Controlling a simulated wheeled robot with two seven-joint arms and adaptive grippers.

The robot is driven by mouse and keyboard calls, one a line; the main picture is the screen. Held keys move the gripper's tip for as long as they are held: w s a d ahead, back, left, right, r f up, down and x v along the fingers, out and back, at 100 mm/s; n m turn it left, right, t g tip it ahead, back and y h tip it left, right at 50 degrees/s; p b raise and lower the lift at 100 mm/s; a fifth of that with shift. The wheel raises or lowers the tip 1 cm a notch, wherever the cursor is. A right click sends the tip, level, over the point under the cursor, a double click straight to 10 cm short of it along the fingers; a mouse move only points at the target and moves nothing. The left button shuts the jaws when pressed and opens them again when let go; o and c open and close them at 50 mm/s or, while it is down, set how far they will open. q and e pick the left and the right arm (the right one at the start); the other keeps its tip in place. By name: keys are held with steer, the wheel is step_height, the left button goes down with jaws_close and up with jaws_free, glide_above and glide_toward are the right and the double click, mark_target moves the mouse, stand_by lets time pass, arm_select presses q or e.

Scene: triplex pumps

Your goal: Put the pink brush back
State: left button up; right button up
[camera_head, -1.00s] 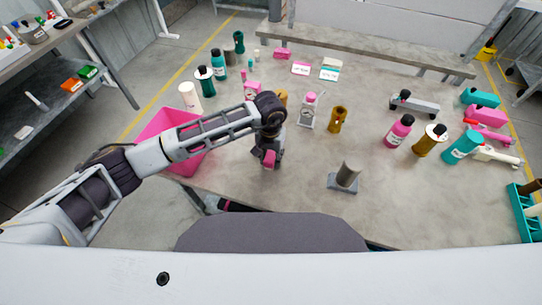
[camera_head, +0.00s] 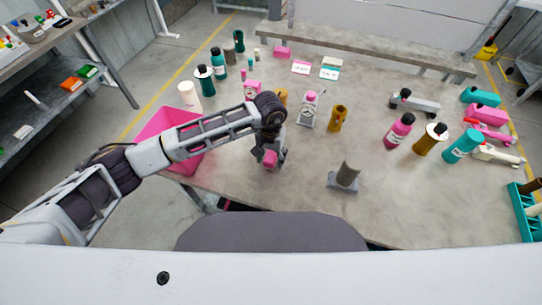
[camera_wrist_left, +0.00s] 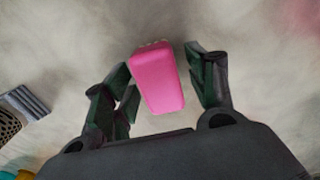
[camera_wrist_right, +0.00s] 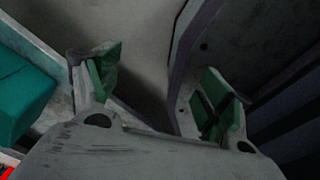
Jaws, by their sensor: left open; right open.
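The pink brush (camera_head: 270,159) is a small pink block on the table, just right of the pink bin (camera_head: 150,128). In the left wrist view the brush (camera_wrist_left: 158,78) lies between the fingers of my left gripper (camera_wrist_left: 165,85), with a pale bristle-like edge at its far end.
Bottles stand on the table, including a pink one (camera_head: 398,131) and a teal one (camera_head: 462,146). A grey cylinder on a base (camera_head: 347,175) stands right of my left gripper. A teal rack (camera_head: 524,210) is at the right edge. The table's middle is mostly clear.

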mark_target(271, 155)
arm_select(q)
steer(key=shift+r, duration=0.55)
step_height(271, 155, up, 5)
steer(key=shift+f, duration=0.1)
step_height(271, 155, up, 5)
steer(key=shift+w+a+f+b, duration=0.1)
steer(key=shift+b, duration=0.5)
steer(key=shift+r, duration=0.75)
arm_select(e)
steer(key=shift+s+d+f, duration=0.15)
steer(key=shift+d+f, duration=0.35)
steer(key=shift+f, duration=0.1)
